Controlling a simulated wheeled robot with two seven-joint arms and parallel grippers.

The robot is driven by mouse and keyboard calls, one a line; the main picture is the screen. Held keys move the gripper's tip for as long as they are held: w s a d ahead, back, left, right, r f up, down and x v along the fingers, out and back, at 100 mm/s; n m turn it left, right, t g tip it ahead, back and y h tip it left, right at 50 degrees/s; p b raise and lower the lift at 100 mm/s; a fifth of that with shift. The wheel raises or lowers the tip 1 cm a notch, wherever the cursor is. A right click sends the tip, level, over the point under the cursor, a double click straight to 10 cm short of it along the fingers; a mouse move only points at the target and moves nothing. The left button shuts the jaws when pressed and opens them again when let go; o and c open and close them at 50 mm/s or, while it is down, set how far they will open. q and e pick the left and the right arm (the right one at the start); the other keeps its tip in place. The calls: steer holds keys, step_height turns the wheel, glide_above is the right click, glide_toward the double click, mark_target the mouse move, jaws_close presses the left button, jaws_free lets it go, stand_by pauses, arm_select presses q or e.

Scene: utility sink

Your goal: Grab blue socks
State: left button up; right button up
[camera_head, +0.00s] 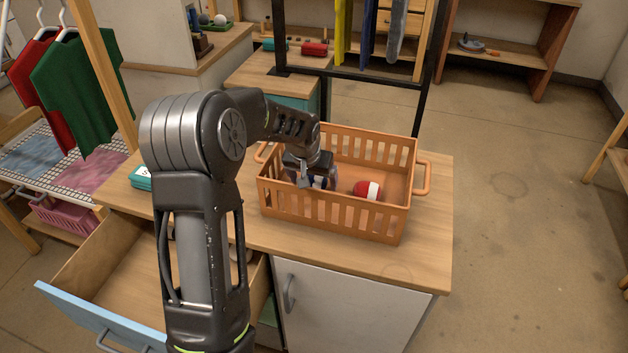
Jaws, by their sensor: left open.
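My left gripper (312,180) reaches down into the left part of an orange slatted basket (330,216) on the wooden counter. It is open, with its fingertips partly hidden by my arm and the basket's wall. A small dark bluish thing (331,180) shows beside the fingers; I cannot tell whether it is the blue socks or whether the fingers touch it. A red and white rolled item (367,190) lies in the basket to the right of the gripper. My right gripper is not in view.
The counter (420,245) is clear right of the basket. A drawer with a blue front (95,318) stands open at lower left. Yellow and blue cloths (367,35) hang on a black frame behind. Red and green shirts (75,90) hang at left.

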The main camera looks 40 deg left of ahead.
arm_select(q)
steer(key=shift+c, duration=0.4)
steer(key=c, duration=1.4)
steer(key=shift+o, duration=0.2)
steer(key=shift+r, duration=0.1)
step_height(320, 180, up, 10)
steer(key=shift+f+b, duration=0.1)
steer(key=shift+b, duration=0.25)
